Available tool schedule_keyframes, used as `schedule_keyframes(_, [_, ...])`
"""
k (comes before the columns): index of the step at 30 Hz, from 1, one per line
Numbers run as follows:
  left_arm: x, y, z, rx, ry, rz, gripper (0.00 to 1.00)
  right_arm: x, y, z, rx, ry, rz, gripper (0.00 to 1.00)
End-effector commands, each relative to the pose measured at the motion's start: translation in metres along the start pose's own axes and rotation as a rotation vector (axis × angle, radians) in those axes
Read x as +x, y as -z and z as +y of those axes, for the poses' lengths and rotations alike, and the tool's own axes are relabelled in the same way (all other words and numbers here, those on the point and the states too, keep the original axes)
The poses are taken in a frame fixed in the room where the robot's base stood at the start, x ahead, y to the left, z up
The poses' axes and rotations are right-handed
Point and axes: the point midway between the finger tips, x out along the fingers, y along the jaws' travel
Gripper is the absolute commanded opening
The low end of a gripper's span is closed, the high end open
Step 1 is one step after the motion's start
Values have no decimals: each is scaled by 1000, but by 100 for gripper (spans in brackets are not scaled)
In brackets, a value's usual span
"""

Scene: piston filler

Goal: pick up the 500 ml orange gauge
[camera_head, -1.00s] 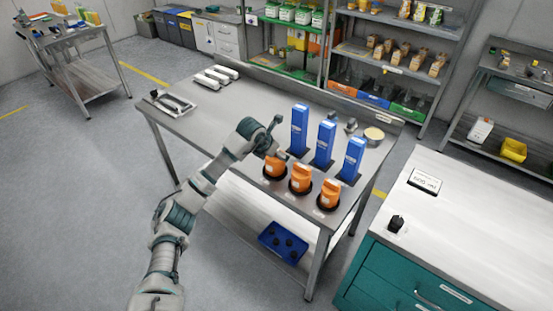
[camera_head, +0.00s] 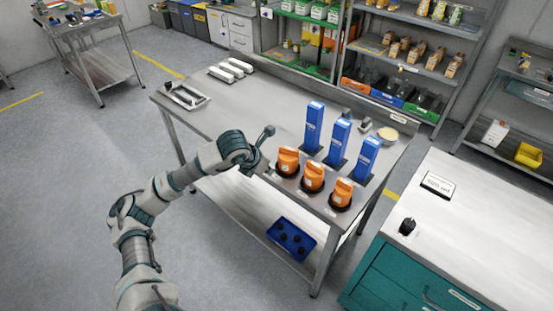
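Three orange gauges stand upright in dark round bases in a row along the table's front right edge: a left one (camera_head: 288,161), a middle one (camera_head: 313,178) and a right one (camera_head: 341,193). Their labels are too small to read, so I cannot tell which is the 500 ml one. My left gripper (camera_head: 264,152) is just left of the left gauge, at the table's front edge. One dark finger sticks up, apart from the lower one; the gripper looks open and empty. My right gripper is not in view.
Three tall blue blocks (camera_head: 340,143) stand right behind the gauges. A blue bin (camera_head: 291,239) sits on the lower shelf. A teal-fronted bench (camera_head: 470,235) stands at the right.

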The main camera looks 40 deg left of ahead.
Motion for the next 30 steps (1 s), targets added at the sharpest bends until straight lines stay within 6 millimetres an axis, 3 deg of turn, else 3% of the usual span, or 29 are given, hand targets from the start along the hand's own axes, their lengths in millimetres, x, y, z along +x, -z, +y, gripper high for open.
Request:
schedule_keyframes(13, [-9,10,-4,0,1,-2,0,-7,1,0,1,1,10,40])
schedule_keyframes(23, [-9,9,-4,0,1,-3,80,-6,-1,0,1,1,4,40])
schedule_keyframes(30, [-9,9,-4,0,1,-3,80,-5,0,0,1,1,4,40])
